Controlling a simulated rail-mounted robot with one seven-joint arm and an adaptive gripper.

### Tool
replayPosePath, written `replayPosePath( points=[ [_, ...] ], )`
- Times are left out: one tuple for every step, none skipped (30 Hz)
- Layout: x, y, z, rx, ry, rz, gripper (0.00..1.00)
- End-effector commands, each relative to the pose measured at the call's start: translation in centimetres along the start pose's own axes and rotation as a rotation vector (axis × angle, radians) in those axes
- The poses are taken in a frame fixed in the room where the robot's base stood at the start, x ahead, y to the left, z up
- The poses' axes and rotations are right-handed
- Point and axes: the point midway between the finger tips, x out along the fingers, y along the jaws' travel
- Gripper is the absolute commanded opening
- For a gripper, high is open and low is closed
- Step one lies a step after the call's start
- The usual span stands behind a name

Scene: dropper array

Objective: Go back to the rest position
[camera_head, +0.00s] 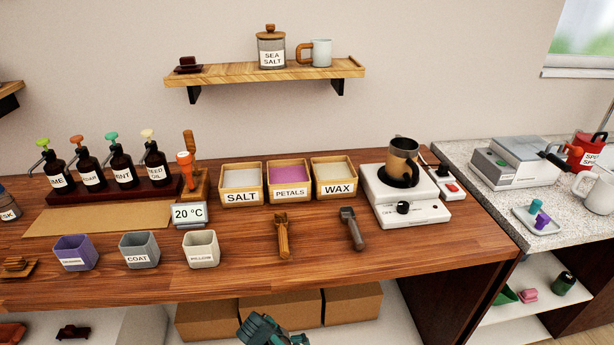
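A dark and teal part at the bottom edge, which looks like my gripper (270,331), shows in the head view in front of the cardboard boxes under the counter. It is below the wooden counter's front edge and apart from the things on top. Only a small part of it is in the picture. Its fingertips cannot be made out, so I cannot tell whether it is open or shut. I see nothing clearly held in it.
The wooden counter (330,262) carries dropper bottles (122,168), labelled boxes (289,185), small cups (139,250), two scoops (282,236) and a white hotplate (410,205) with a dark pot (402,160). Cardboard boxes (352,306) stand below. The counter's front right is clear.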

Motion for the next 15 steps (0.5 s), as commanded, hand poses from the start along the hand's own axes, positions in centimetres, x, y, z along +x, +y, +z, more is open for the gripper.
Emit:
replayPosePath(
  points=[
    [2.2, 1.9, 2.0, 0.005, -0.065, -0.005, 1.0],
    [3.4, 2.6, 3.0, 0.005, -0.1, -0.012, 1.0],
    [4.8, 3.6, 4.4, 0.006, -0.145, -0.023, 1.0],
    [5.8, 4.3, 5.6, 0.006, -0.179, -0.032, 1.0],
    [6.8, 5.0, 6.7, 0.006, -0.212, -0.044, 1.0],
    [7.9, 5.8, 8.3, 0.009, -0.255, -0.059, 1.0],
    [8.8, 6.4, 9.5, 0.012, -0.288, -0.073, 1.0],
    [9.5, 6.9, 10.8, 0.014, -0.32, -0.087, 1.0],
    [10.4, 7.6, 12.4, 0.018, -0.361, -0.108, 1.0],
    [11.1, 8.0, 13.8, 0.022, -0.392, -0.125, 1.0],
    [11.7, 8.4, 15.1, 0.027, -0.422, -0.142, 1.0],
    [12.4, 8.8, 16.8, 0.034, -0.46, -0.168, 1.0],
    [12.8, 9.1, 18.1, 0.04, -0.489, -0.189, 1.0],
    [13.2, 9.4, 19.4, 0.045, -0.516, -0.209, 1.0],
    [13.7, 9.6, 21.2, 0.054, -0.551, -0.239, 1.0]
  ],
)
